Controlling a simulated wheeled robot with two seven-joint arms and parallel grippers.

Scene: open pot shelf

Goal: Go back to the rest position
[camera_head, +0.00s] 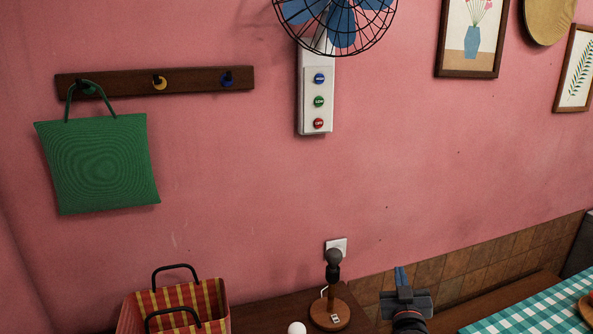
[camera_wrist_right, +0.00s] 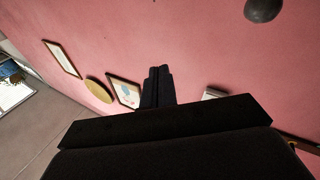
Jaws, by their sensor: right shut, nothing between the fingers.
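My right gripper (camera_head: 401,276) shows at the bottom of the head view, right of the small lamp-like stand. Its fingers point up and are together, with nothing between them. In the right wrist view its dark fingers (camera_wrist_right: 157,86) are closed against the pink wall behind. My left gripper is not in the head view.
A wooden stand with a dark round top (camera_head: 333,258) is on a brown surface left of my right gripper. A checked basket (camera_head: 180,304) stands farther left. A green bag (camera_head: 97,165) hangs on a hook rail (camera_head: 205,79). A wall fan (camera_head: 338,22) is above. A checkered tablecloth (camera_head: 535,312) is at right.

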